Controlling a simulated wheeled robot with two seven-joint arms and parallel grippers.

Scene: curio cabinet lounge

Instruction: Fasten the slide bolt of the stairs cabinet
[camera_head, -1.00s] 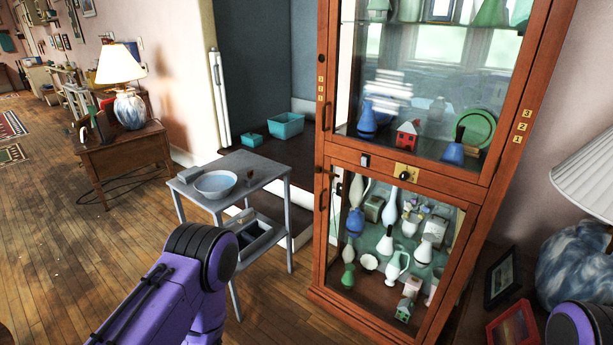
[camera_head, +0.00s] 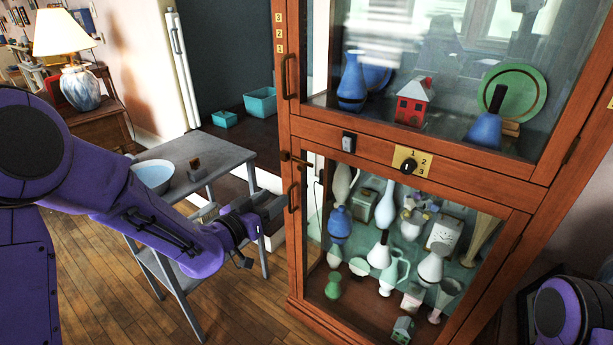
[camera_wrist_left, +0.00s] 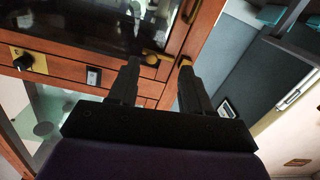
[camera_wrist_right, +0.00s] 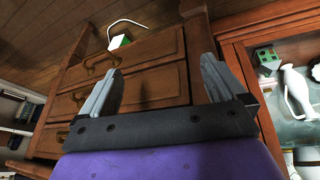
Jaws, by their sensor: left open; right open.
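The tall wooden glass-fronted cabinet (camera_head: 425,180) stands right of centre in the head view. A slide bolt (camera_head: 293,159) sits on its left side, between the upper door handle (camera_head: 289,77) and the lower door handle (camera_head: 292,197). Brassy bolt parts (camera_wrist_left: 185,62) show near the fingertips in the left wrist view. I cannot tell how far the bolt is slid. My left gripper (camera_head: 277,208) is open and empty beside the lower handle, below the bolt; it also shows in the left wrist view (camera_wrist_left: 160,68). My right gripper (camera_wrist_right: 160,68) is open and empty before wooden drawers (camera_wrist_right: 140,75).
Vases and small ornaments stand behind the glass. A grey side table (camera_head: 205,165) with a bowl (camera_head: 152,176) stands left of the cabinet, close behind my left arm.

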